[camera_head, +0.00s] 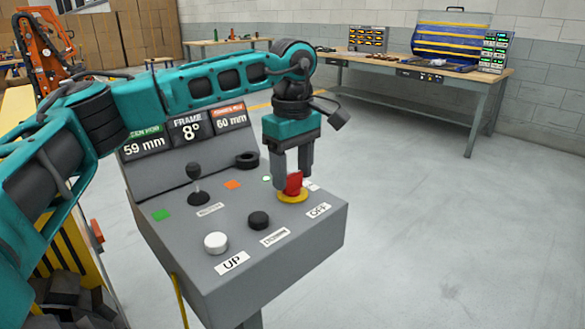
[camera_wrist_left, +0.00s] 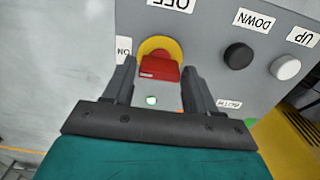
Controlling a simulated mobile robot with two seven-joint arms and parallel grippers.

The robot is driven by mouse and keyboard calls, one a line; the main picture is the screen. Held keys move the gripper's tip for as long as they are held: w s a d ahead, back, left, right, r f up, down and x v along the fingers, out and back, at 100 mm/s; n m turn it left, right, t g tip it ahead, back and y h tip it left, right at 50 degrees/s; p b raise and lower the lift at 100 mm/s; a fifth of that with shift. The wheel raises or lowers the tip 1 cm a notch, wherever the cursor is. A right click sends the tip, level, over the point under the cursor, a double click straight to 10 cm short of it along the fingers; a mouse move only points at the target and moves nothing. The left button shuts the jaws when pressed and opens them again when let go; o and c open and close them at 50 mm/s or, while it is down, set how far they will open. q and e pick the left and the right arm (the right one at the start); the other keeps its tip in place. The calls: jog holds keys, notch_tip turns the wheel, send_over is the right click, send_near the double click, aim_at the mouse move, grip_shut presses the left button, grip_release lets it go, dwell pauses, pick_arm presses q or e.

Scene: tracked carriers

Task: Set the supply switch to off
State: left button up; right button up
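The supply switch (camera_head: 293,184) is a red knob on a round yellow base on the sloping grey console. It also shows in the left wrist view (camera_wrist_left: 160,68). An OFF label (camera_head: 319,210) lies on its near right side; an ON label (camera_wrist_left: 123,50) shows beside the yellow base. My left gripper (camera_head: 292,183) points down over the switch, with one finger on each side of the red knob. In the wrist view a gap shows between the left finger and the knob, so the fingers look open. The knob's exact setting is hard to tell. My right gripper is out of view.
The console (camera_head: 270,260) also carries a white UP button (camera_head: 216,242), a black DOWN button (camera_head: 259,219), a joystick (camera_head: 196,183) and a lit lamp (camera_wrist_left: 151,100). Displays (camera_head: 187,131) stand behind. A workbench (camera_head: 420,75) stands far back; the floor to the right is clear.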

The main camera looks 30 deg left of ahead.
pick_arm(q)
jog(key=c, duration=0.7)
